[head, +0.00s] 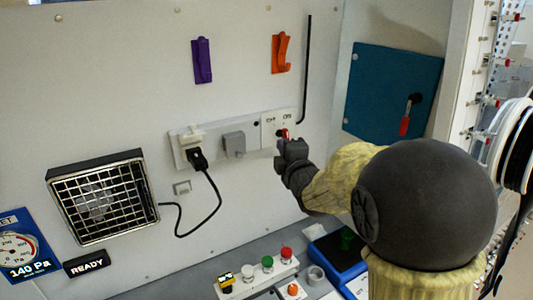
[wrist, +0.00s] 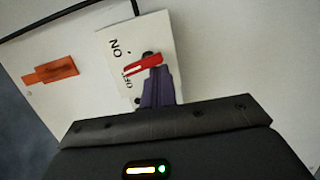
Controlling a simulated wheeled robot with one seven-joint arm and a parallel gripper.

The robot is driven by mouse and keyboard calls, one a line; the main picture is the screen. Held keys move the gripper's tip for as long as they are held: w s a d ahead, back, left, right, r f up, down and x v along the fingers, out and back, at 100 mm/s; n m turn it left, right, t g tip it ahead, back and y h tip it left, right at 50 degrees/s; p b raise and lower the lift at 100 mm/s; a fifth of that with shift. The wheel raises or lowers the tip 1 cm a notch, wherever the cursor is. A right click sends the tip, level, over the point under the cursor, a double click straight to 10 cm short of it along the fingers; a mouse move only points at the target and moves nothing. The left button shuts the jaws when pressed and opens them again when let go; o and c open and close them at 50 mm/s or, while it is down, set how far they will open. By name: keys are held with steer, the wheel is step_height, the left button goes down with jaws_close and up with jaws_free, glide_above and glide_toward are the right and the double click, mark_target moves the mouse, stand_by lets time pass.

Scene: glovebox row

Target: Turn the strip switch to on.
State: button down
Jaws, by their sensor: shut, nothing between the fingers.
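The strip switch is a small red lever (wrist: 143,65) on a white plate (wrist: 137,35) marked ON and OFF. In the wrist view its free end lies close to the OFF lettering, with ON farther up. In the head view the red lever (head: 285,133) shows at the right end of the white power strip (head: 210,153) on the wall. My gripper (head: 287,145) is shut and empty, just below the lever. In the wrist view the closed fingertips (wrist: 155,74) are right at the lever and overlap its lower side; I cannot tell whether they touch.
A black plug (head: 198,158) and a grey block (head: 234,145) sit on the strip, left of the switch. An orange hook (head: 281,53) and purple hook (head: 202,61) hang above. A teal panel (head: 390,90) with a red handle is at right. Several buttons stand below.

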steer(key=shift+w+d+r, duration=0.1)
steer(key=shift+d, duration=0.1)
stand_by(0.4)
steer(key=s+f+b, duration=0.3)
steer(key=s+b, duration=0.3)
steer(key=s, duration=0.5)
steer(key=shift+s+f+b, duration=0.15)
steer(key=shift+f+b, duration=0.15)
steer(key=shift+d, duration=0.1)
